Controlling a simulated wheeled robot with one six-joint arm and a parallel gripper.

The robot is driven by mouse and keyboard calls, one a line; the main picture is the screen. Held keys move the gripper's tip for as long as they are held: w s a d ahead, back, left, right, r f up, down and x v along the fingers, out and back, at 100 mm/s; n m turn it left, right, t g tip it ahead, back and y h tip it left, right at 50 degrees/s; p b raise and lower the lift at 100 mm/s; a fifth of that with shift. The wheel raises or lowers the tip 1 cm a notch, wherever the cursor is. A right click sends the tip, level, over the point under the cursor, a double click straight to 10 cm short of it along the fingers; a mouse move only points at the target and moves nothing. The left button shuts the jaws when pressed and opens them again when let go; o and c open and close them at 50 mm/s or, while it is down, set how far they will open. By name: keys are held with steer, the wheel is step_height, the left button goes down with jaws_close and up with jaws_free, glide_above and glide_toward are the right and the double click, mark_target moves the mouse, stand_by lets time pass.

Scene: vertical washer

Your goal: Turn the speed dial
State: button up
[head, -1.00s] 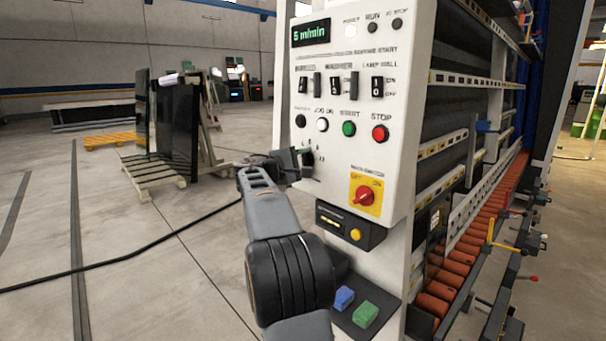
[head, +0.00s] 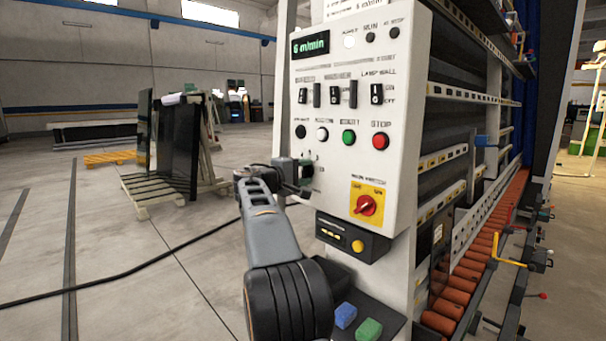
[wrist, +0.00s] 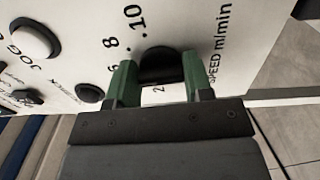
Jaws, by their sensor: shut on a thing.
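The black speed dial (wrist: 160,64) sits on the white control panel (head: 336,205), under the row of push buttons. In the wrist view, its printed scale shows 6, 8 and 10 beside the words SPEED m/min. My gripper (wrist: 160,85) has its two green fingers on either side of the dial, shut on it. In the head view, my gripper (head: 303,173) reaches the panel from the left and hides most of the dial. The green digital display (head: 311,46) at the panel's top appears to read 6 m/min.
Black, white, green (head: 348,137) and red (head: 380,141) buttons sit just above the dial. A red rotary switch (head: 366,205) on a yellow plate is at its lower right. A small black box (head: 350,238) with a yellow button is below.

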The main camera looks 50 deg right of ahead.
steer(key=o, duration=0.9)
steer(key=a, duration=0.9)
steer(key=w+a, duration=0.1)
steer(key=a, duration=0.3)
steer(key=shift+a, duration=0.4)
